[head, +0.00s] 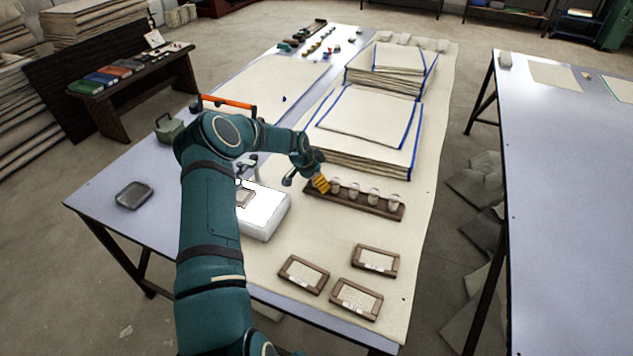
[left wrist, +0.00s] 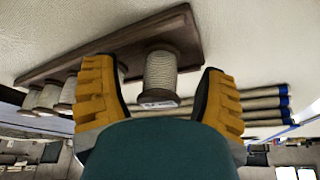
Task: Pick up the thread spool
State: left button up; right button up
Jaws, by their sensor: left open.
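Several white thread spools stand in a row on a dark wooden rack (head: 362,204) on the cloth-covered table. My left gripper (head: 320,184) has yellow fingers and is at the left end of the row, close to the leftmost visible spool (head: 336,187). In the left wrist view, the left gripper (left wrist: 161,92) is open, with one finger on each side of a spool (left wrist: 161,72). That spool is still on the rack (left wrist: 112,43), and whether a finger touches it is unclear. Other spools (left wrist: 68,92) are partly hidden behind the left-hand finger. My right gripper is not in view.
Stacks of folded cloth with blue edges (head: 365,130) stand just behind the rack. Brown framed cards (head: 376,260) lie in front of it. A white sewing machine (head: 264,216) is to the left. Bare cloth lies right of the rack.

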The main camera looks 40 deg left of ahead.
pick_arm(q)
jog(key=c, duration=1.1)
jog(key=shift+c, duration=0.2)
